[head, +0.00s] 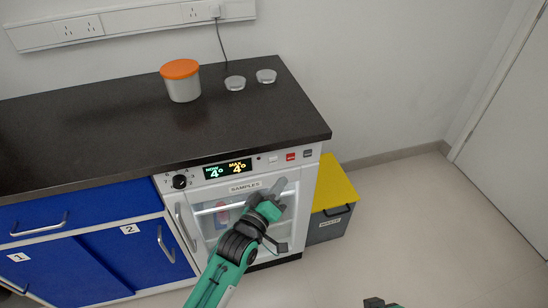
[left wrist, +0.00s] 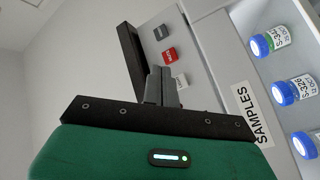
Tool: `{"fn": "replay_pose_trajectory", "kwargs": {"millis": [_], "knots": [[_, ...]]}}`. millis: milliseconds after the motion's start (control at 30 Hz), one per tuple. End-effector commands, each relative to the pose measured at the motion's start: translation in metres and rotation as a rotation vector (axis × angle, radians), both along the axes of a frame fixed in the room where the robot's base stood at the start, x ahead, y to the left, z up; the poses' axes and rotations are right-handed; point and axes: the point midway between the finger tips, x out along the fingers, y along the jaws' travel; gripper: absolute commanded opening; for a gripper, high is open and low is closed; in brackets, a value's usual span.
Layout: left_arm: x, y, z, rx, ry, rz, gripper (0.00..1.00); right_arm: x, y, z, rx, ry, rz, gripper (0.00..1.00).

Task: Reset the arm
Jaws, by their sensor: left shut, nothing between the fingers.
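My left gripper (head: 280,185) is in front of the glass door of the samples fridge (head: 245,187), near its upper right part. Its fingers are shut and empty; they also show in the left wrist view (left wrist: 150,75). The fridge door looks shut in the head view, with a handle (head: 186,227) at its left side. Several blue-capped sample bottles (left wrist: 283,92) show in the left wrist view beside the SAMPLES label. A dark piece that looks like my right gripper (head: 380,302) barely enters at the bottom edge; its fingers cannot be made out.
The dark worktop (head: 130,135) carries an orange-lidded tub (head: 184,88) and two small clear-lidded dishes (head: 235,83). Blue cabinets (head: 60,265) stand left of the fridge. A grey box with a yellow lid (head: 338,187) stands to its right. The floor on the right is clear.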

Motion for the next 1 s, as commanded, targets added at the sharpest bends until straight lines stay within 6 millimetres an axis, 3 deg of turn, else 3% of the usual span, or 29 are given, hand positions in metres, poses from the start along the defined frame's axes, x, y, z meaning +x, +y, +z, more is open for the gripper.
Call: {"fn": "replay_pose_trajectory", "kwargs": {"millis": [567,667,767,867,1000], "knots": [[-0.007,-0.002,0.0,0.0,-0.001,0.001,0.0,0.0,0.0,0.004,0.0,0.0,0.0,0.36],[-0.009,0.001,-0.007,0.024,0.017,0.006,0.0,0.0,0.0,0.001,-0.002,0.006,0.0,0.36],[-0.018,0.014,-0.033,0.113,0.085,0.022,0.0,0.001,-0.001,-0.009,-0.008,0.023,-0.003,0.36],[-0.04,0.038,-0.076,0.273,0.208,0.035,0.0,0.001,-0.003,-0.028,-0.018,0.056,-0.007,0.36],[-0.092,0.084,-0.143,0.546,0.423,0.011,0.0,0.001,-0.007,-0.058,-0.035,0.111,-0.014,0.36]]}}
